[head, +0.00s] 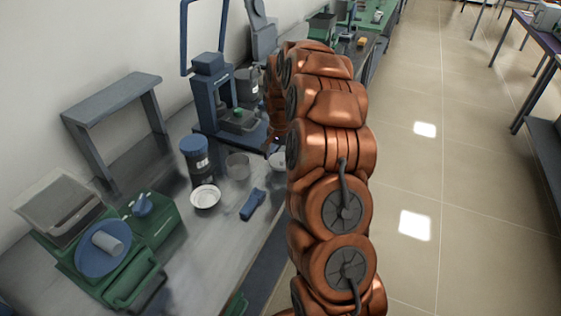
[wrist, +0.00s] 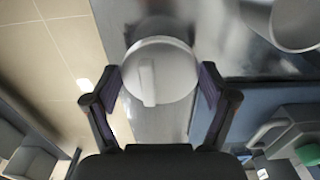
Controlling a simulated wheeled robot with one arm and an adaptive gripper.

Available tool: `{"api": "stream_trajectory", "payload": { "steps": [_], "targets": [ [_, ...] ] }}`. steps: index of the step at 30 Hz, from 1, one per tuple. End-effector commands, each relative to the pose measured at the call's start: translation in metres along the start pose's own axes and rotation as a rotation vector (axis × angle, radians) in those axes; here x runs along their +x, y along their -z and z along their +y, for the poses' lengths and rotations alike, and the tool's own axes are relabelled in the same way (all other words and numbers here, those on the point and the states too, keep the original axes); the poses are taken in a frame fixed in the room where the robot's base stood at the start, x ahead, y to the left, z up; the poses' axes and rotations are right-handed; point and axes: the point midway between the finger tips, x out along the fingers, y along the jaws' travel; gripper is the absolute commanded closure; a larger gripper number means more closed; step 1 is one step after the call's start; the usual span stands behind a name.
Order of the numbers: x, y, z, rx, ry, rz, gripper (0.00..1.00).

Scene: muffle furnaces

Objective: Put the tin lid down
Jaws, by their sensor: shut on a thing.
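The tin lid (wrist: 172,72) is a pale grey disc with a raised bar across it, in the middle of the wrist view. My gripper (wrist: 160,82) is shut on it, one finger at each side of its rim. In the head view my arm hides most of the gripper; a pale edge that looks like the lid (head: 277,160) shows beside the arm at the bench's front edge. An open grey tin (head: 238,166) stands on the bench to its left; what looks like this tin shows in the wrist view (wrist: 297,22). I cannot tell whether the lid touches the bench.
The bench (head: 222,232) also holds a white dish (head: 205,197), a dark blue jar (head: 195,157), a small blue object (head: 253,203) and a blue press (head: 212,95). Green-and-blue equipment (head: 103,250) stands at the near left.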

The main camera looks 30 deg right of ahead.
Motion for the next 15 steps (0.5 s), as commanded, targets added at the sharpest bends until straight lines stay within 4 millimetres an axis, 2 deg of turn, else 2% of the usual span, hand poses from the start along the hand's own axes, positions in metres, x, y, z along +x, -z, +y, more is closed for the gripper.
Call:
{"api": "stream_trajectory", "payload": {
  "steps": [6,15],
  "targets": [
    [0.021,0.0,0.0,0.0,-0.001,-0.001,0.45],
    [0.025,0.0,0.0,0.001,0.0,0.0,0.45]
  ]
}}
